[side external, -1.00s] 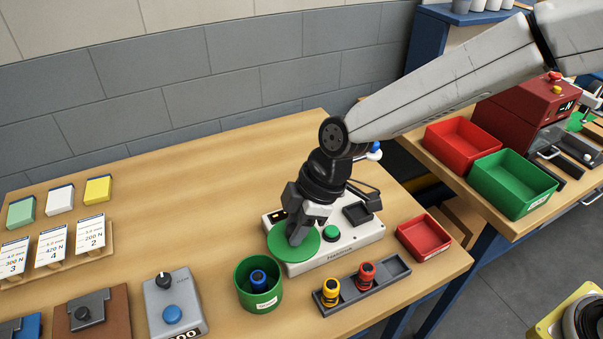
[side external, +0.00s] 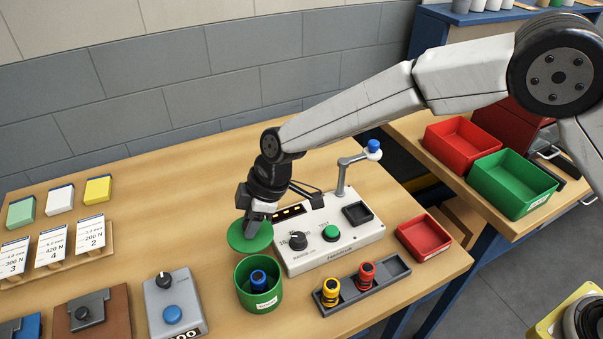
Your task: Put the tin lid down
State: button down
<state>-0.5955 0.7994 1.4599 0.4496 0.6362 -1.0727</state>
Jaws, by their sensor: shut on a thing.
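The tin lid (side external: 240,242) is a flat green disc. My gripper (side external: 252,222) is shut on it from above; the fingers partly hide its middle. The lid appears behind the round green tin (side external: 262,302), near the left edge of the white hardness tester. Whether the lid touches the table or hangs above it I cannot tell. The tin is open at the top, with a blue-topped piece (side external: 258,279) standing inside it.
The white tester (side external: 340,245) stands to the right of my gripper, with a raised arm and blue knob (side external: 374,147). A grey tray (side external: 388,281) holds a yellow and a red piece. A small red tray (side external: 423,240) is further right. Bare table (side external: 175,215) lies to the left.

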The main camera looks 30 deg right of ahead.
aim_at(240, 222)
jog(key=shift+w+a+f, duration=0.35)
jog(key=shift+w+f, duration=0.15)
jog(key=shift+f, duration=0.2)
jog(key=shift+w+a+f, duration=0.3)
jog(key=shift+w+f, duration=0.2)
jog(key=shift+f, duration=0.25)
jog(key=shift+w+a+f, duration=0.35)
jog(key=shift+w+f, duration=0.15)
jog(key=shift+f, duration=0.2)
jog(key=shift+w+a+f, duration=0.1)
jog(key=shift+w+f, duration=0.1)
jog(key=shift+f, duration=1.6)
jog(key=shift+f, duration=0.15)
jog(key=shift+c, duration=1.9)
grip_release()
jog(key=shift+v, duration=6.15)
